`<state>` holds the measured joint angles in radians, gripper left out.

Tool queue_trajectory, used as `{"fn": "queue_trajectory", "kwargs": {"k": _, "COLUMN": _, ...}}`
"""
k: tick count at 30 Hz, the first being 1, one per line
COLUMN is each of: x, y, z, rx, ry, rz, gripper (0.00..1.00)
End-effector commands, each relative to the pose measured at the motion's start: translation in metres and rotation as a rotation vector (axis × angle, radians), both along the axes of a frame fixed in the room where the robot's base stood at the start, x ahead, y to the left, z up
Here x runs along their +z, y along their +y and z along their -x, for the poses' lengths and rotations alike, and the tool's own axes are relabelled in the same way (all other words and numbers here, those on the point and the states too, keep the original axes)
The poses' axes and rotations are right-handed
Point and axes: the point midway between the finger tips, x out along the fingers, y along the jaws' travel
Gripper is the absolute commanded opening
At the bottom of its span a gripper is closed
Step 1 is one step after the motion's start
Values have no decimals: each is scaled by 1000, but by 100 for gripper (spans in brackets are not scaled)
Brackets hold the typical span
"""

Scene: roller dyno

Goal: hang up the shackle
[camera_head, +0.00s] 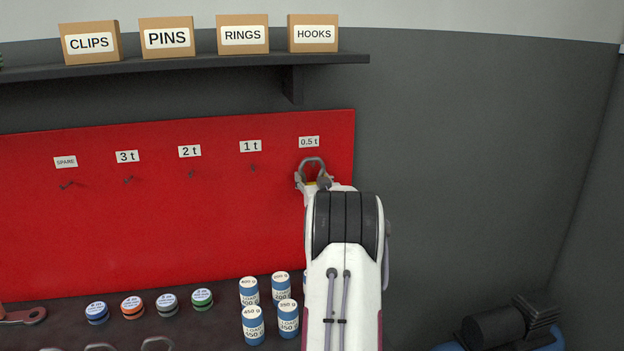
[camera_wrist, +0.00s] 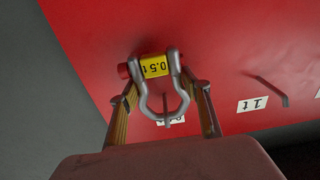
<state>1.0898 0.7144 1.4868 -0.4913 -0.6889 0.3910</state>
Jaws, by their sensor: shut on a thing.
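The shackle (camera_head: 312,159) is a grey metal bow, upright at the red board under the 0.5 t label (camera_head: 309,141). In the wrist view, which is upside down, the shackle (camera_wrist: 178,67) shows a red pin end and a yellow 0.5 t tag (camera_wrist: 154,67). My gripper (camera_head: 314,183) is shut on the shackle, with a finger on each side in the wrist view (camera_wrist: 165,88). A thin grey hook (camera_wrist: 167,109) shows inside the bow's outline. I cannot tell whether the bow rests on it.
The red board (camera_head: 215,225) has more hooks under the 1 t (camera_head: 250,146), 2 t (camera_head: 189,151), 3 t (camera_head: 127,156) and SPARE (camera_head: 65,162) labels, all bare. A shelf (camera_head: 200,62) with labelled boxes runs above. Several cans (camera_head: 253,325) and pucks (camera_head: 202,299) stand below.

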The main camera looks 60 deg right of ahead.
Motion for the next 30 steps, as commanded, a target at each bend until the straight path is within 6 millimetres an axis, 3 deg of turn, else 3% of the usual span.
{"fn": "queue_trajectory", "kwargs": {"k": 1, "x": 1, "y": 0, "z": 0, "rx": 0, "ry": -1, "rz": 1, "gripper": 21}}
{"fn": "queue_trajectory", "kwargs": {"k": 2, "x": 1, "y": 0, "z": 0, "rx": 0, "ry": -1, "rz": 1, "gripper": 52}}
{"fn": "queue_trajectory", "kwargs": {"k": 3, "x": 1, "y": 0, "z": 0, "rx": 0, "ry": -1, "rz": 1, "gripper": 62}}
{"fn": "queue_trajectory", "kwargs": {"k": 4, "x": 1, "y": 0, "z": 0, "rx": 0, "ry": -1, "rz": 1, "gripper": 66}}
{"fn": "queue_trajectory", "kwargs": {"k": 19, "x": 0, "y": 2, "z": 2, "rx": 0, "ry": 1, "rz": -1, "gripper": 66}}
{"fn": "queue_trajectory", "kwargs": {"k": 30, "x": 1, "y": 17, "z": 18, "rx": -1, "ry": 0, "rz": 0, "gripper": 66}}
